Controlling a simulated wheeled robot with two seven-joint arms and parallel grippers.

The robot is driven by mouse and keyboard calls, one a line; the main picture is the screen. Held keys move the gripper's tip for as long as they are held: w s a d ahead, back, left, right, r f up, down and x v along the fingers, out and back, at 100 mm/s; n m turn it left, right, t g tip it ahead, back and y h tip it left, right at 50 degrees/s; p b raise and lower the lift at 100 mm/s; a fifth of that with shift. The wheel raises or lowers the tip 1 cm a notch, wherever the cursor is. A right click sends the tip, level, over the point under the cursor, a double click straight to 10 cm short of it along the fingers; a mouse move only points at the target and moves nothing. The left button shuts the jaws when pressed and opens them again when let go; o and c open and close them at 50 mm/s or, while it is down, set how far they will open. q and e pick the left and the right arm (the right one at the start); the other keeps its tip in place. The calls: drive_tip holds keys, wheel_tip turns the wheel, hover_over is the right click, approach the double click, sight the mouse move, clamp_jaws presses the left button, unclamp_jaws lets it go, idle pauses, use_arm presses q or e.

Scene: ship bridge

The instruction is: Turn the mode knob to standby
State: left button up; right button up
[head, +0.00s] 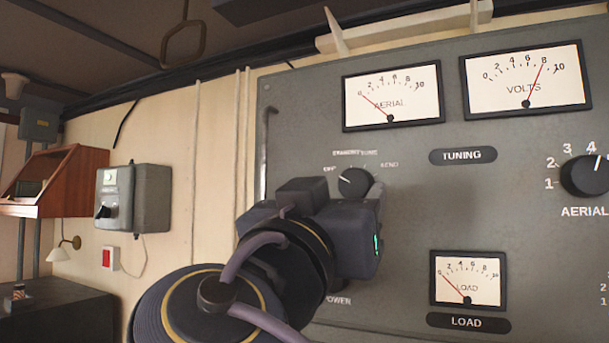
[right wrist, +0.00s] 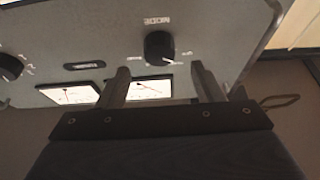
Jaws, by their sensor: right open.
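The mode knob (head: 355,182) is a round black knob on the grey radio panel (head: 400,225). OFF, STANDBY, TUNE and SEND are lettered around it, and its white mark seems to point left, toward OFF. It also shows in the right wrist view (right wrist: 159,47), with the word MODE upside down beside it. My right gripper (right wrist: 160,68) is open, its two fingers spread either side of the knob's line and apparently short of it. My left gripper is not in view.
The aerial knob (head: 588,176) sits at the right of the panel. The aerial meter (head: 392,95), volts meter (head: 525,78) and load meter (head: 468,280) are on the same panel. A grey wall box (head: 150,198) hangs to the left.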

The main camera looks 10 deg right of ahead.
sight(353, 184)
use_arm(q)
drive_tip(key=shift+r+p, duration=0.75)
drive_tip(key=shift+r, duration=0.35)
use_arm(e)
drive_tip(key=shift+x, duration=2.2)
drive_tip(key=shift+f, duration=0.1)
drive_tip(key=c, duration=1)
drive_tip(key=shift+o, duration=0.2)
drive_tip(key=shift+f+m+g+h+b, duration=0.2)
drive_tip(key=shift+m+g+h+b, duration=0.1)
drive_tip(key=shift+m+b, duration=0.5)
drive_tip(key=m+g+h+b, duration=0.1)
drive_tip(key=m+b, duration=0.1)
drive_tip(key=m, duration=0.1)
drive_tip(key=m+g+h+b, duration=0.1)
drive_tip(key=m, duration=0.2)
drive_tip(key=shift+w+a+r, duration=0.1)
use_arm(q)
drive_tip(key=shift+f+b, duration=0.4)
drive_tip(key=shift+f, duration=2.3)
use_arm(e)
drive_tip(key=shift+r+m+g+h, duration=0.15)
drive_tip(key=shift+m+g+h, duration=0.65)
drive_tip(key=shift+m, duration=0.9)
drive_tip(key=shift+g+y, duration=0.3)
